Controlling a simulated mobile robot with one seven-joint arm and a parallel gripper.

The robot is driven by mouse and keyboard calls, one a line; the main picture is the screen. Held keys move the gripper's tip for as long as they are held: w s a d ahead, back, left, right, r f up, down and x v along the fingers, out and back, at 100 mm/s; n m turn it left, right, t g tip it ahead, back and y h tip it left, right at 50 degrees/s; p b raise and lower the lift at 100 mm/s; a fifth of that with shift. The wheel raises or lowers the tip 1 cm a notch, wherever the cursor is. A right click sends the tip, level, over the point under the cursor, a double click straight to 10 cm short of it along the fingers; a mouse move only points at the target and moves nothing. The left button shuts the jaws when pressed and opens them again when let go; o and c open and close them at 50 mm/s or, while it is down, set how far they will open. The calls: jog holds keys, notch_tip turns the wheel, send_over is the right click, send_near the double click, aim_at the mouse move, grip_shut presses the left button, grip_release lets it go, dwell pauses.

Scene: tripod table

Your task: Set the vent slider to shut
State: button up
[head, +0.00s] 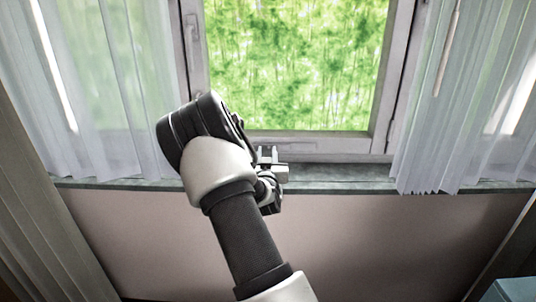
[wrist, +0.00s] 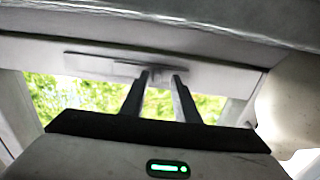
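The vent (wrist: 95,61) is a pale, thin strip with a dark edge, fixed along the window frame's rail in the wrist view. A small light knob, seemingly its slider (wrist: 159,77), shows between my two dark fingertips. My gripper (wrist: 160,76) has its fingers apart, one on each side of the knob; I cannot tell whether either touches it. In the head view my gripper (head: 268,153) is at the lower window rail, fingers pointing at the window. The vent is too small or hidden to make out there. No shut or open marking is readable.
The window (head: 297,65) has a light frame and greenery behind it. Sheer curtains hang on the left (head: 110,90) and right (head: 440,100). A narrow grey sill (head: 345,187) runs below the window, close to my gripper. The wall beneath (head: 390,240) is bare.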

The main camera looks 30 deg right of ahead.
jog(key=shift+s, duration=0.15)
jog(key=p+v, duration=0.1)
jog(key=v, duration=1.6)
jog(key=shift+a, duration=0.2)
